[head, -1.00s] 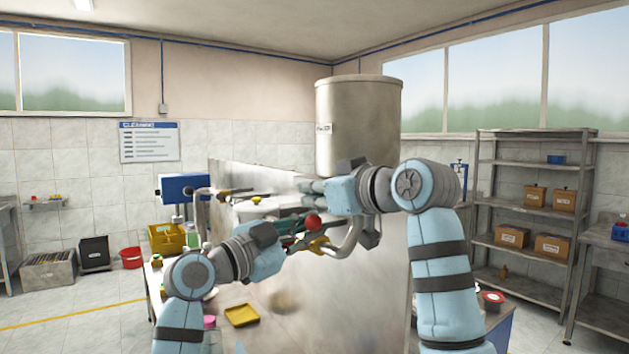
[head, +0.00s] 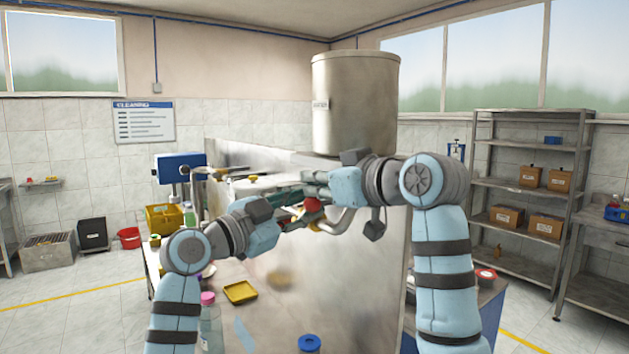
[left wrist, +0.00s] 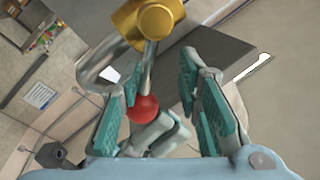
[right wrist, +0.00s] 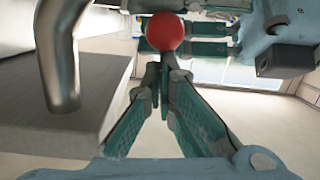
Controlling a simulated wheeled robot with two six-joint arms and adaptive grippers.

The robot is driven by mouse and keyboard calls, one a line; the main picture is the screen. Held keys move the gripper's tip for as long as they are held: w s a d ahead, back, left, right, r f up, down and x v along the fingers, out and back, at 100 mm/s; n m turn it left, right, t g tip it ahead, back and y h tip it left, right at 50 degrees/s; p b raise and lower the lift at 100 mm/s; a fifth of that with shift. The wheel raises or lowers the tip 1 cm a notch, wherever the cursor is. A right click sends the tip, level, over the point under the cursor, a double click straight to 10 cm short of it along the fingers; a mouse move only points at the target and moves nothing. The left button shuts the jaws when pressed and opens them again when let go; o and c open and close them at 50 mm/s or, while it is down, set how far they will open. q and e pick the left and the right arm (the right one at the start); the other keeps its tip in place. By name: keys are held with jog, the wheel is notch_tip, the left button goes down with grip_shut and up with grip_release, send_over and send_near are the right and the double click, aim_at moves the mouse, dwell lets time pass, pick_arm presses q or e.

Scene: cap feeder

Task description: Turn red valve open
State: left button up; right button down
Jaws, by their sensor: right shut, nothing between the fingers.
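The red valve shows as a red ball knob (head: 313,204) beside a brass body on a bent metal pipe, in front of the steel panel. In the left wrist view the red knob (left wrist: 143,108) lies below the brass body (left wrist: 148,22). My left gripper (head: 293,216) is open, its teal fingers apart in the left wrist view, with the knob by the left finger; contact is unclear. My right gripper (head: 306,184) is shut and empty just above the knob. In the right wrist view its tips (right wrist: 162,72) meet just below the red knob (right wrist: 165,32).
A large steel tank (head: 355,105) stands behind the panel (head: 330,285). A curved pipe (right wrist: 60,60) passes left of my right gripper. A yellow tray (head: 240,292), a pink-capped bottle (head: 209,318) and a blue-topped item (head: 309,343) lie below. Shelves (head: 530,190) stand at right.

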pick_arm(q)
jog(key=shift+o, duration=1)
jog(key=shift+r, duration=0.15)
pick_arm(e)
jog(key=shift+w+a+f, duration=0.2)
jog(key=shift+w+f, duration=0.05)
jog(key=shift+f, duration=0.05)
jog(key=shift+d, duration=0.1)
